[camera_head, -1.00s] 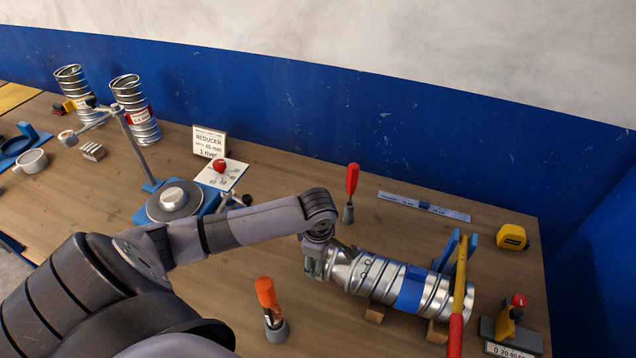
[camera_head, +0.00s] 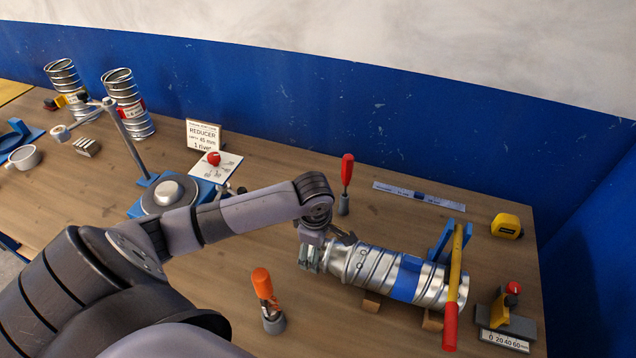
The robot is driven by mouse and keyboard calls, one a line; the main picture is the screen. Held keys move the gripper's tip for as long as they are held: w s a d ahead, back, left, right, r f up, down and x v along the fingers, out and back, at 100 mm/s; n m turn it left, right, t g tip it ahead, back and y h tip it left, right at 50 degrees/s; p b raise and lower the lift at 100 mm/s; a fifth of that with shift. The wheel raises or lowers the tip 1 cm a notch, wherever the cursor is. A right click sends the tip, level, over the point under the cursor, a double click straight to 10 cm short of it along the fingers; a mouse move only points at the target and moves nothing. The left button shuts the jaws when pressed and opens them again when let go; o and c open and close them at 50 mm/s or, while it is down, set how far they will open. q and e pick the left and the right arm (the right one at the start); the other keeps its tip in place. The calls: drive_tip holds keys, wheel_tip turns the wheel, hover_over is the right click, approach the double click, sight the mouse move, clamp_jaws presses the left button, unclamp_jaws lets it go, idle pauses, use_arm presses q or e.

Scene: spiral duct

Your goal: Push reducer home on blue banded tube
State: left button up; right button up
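The blue banded tube (camera_head: 406,280) is a silver ribbed duct with a blue band, lying on its side on wooden blocks at the right of the bench. The reducer (camera_head: 338,257) appears as the narrower silver piece at its left end. It lines up with the tube, but how deep it sits cannot be told. My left gripper (camera_head: 327,249) is at the reducer's left end. Its dark fingers look spread, one showing above the reducer; contact is unclear. My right gripper is not in view.
A yellow bar with a red handle (camera_head: 451,325) crosses the tube's right end, beside a blue bracket (camera_head: 439,244). An orange-handled tool (camera_head: 264,287) stands in front, and a red-handled one (camera_head: 346,172) behind. A gauge block (camera_head: 505,318) sits at right.

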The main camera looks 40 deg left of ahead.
use_arm(q)
drive_tip(key=r, duration=0.6)
drive_tip(key=s+r, duration=0.1)
drive_tip(key=r, duration=0.2)
drive_tip(key=shift+d+r, duration=0.2)
drive_tip(key=shift+r, duration=0.15)
drive_tip(key=shift+s, duration=0.1)
